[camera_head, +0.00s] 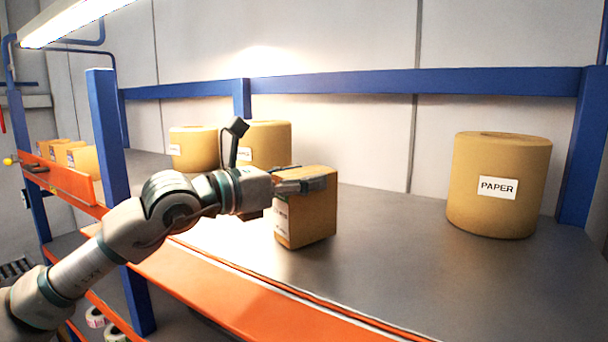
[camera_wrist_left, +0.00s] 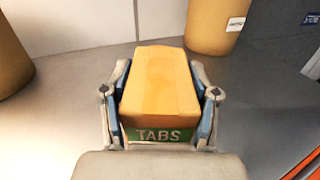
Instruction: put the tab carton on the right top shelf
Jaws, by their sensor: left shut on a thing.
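The tab carton (camera_head: 306,214) is a brown box with a green and white label on one side. It is upright on, or just above, the grey top shelf (camera_head: 400,260); I cannot tell which. My left gripper (camera_head: 302,184) is shut on it near its top. In the left wrist view the carton (camera_wrist_left: 160,85) sits between both fingers of the left gripper (camera_wrist_left: 160,100), with the word TABS facing the wrist. My right gripper is not in view.
A large roll marked PAPER (camera_head: 499,185) stands at the right of the shelf. Two more brown rolls (camera_head: 265,143) (camera_head: 194,149) stand behind and left of the carton. Blue posts (camera_head: 107,140) and an orange front edge (camera_head: 230,295) bound the shelf. Shelf between carton and right roll is clear.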

